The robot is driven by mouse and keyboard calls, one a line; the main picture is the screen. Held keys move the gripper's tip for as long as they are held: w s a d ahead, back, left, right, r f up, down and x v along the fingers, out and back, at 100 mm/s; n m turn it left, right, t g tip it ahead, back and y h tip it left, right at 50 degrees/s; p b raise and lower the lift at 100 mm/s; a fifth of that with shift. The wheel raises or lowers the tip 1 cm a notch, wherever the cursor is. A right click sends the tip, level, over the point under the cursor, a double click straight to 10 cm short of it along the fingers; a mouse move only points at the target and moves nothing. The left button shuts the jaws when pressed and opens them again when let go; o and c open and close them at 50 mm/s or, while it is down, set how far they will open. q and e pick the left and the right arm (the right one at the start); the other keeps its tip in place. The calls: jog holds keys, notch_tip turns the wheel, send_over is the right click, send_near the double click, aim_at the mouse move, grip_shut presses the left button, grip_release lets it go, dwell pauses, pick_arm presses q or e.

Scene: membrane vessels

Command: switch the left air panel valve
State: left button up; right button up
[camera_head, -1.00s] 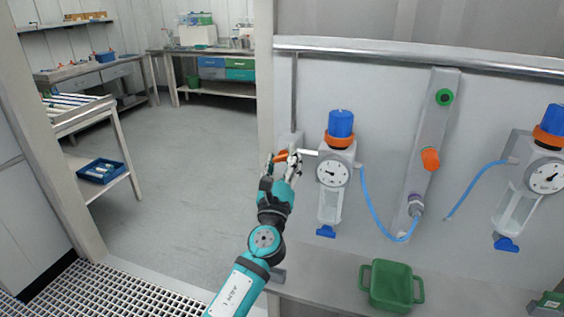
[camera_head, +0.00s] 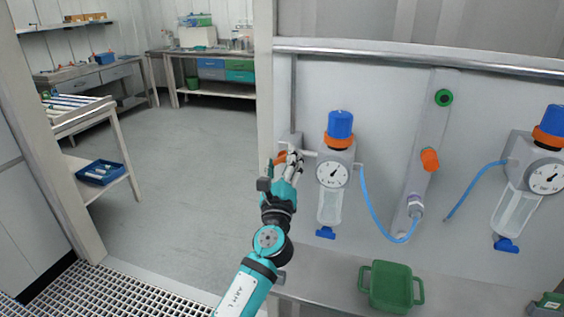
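The left air panel valve shows as an orange handle (camera_head: 280,158) beside the pipe left of the left regulator. The handle is partly hidden by my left gripper (camera_head: 293,160). The gripper's fingers are at the handle, but I cannot tell whether they grip it or only touch it. The left regulator (camera_head: 338,150) has a blue knob, an orange collar and a clear bowl. Its round gauge (camera_head: 332,174) has a needle pointing to the upper right. My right gripper is not in view.
An orange handle (camera_head: 430,160) and green button (camera_head: 444,97) sit on the middle strip. A second regulator (camera_head: 521,190) hangs at right with a blue hose. A green bin (camera_head: 391,287) stands on the ledge below. Open floor lies left of my arm.

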pick_arm(q)
jog(key=shift+o, duration=0.9)
jog(key=v, duration=1.2)
